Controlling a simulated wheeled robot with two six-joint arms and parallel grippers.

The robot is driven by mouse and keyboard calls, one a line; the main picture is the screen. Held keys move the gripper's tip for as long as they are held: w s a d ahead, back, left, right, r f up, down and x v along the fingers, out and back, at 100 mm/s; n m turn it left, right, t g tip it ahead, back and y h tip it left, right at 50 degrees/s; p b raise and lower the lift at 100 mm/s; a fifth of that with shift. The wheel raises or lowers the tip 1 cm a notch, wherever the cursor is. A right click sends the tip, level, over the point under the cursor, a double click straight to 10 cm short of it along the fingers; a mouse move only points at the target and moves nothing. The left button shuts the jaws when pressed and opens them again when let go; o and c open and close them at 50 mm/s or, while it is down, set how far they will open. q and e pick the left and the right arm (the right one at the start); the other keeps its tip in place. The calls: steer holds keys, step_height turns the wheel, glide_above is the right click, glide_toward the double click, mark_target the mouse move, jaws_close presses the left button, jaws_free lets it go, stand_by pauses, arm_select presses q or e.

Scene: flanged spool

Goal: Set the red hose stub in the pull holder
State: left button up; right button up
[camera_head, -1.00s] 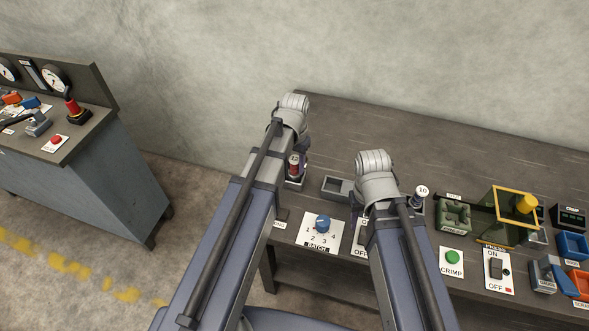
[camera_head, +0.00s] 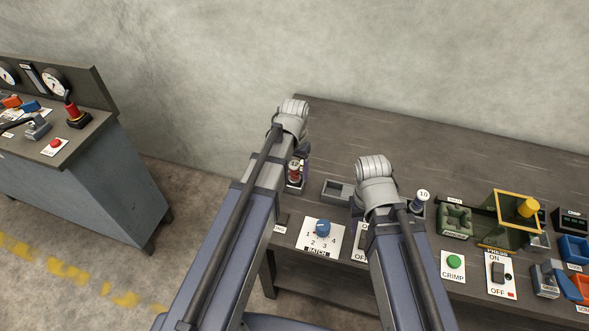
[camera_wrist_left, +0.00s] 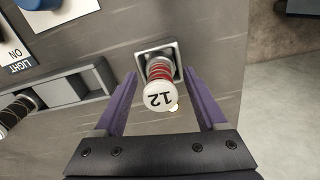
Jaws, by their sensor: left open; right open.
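The red hose stub (camera_head: 294,173), with a white cap marked 12, stands upright in a small square grey holder (camera_wrist_left: 143,49) near the table's left end. In the left wrist view the stub (camera_wrist_left: 160,71) is between the two purple fingers of my open left gripper (camera_wrist_left: 165,85), with a gap on each side. In the head view my left forearm and wrist partly cover that gripper. I cannot tell from the labels which fixture is the pull holder.
A grey compartment tray (camera_head: 338,190) lies between my arms. A blue stub marked 10 (camera_head: 422,201) stands right of my right wrist. A green fixture (camera_head: 455,221), a yellow-framed guard (camera_head: 517,214), a batch dial (camera_head: 322,229) and a crimp button (camera_head: 454,262) follow. The table's back is clear.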

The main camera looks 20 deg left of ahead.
arm_select(q)
step_height(320, 180, up, 13)
steer(key=p, duration=1.3)
steer(key=s+d+m+y, duration=0.1)
steer(key=s+d, duration=0.9)
steer(key=s, duration=0.4)
steer(key=shift+d+m, duration=0.25)
steer(key=shift+m, duration=0.05)
arm_select(e)
step_height(320, 180, up, 13)
steer(key=shift+f, duration=0.15)
arm_select(q)
steer(key=shift+s+f, duration=0.1)
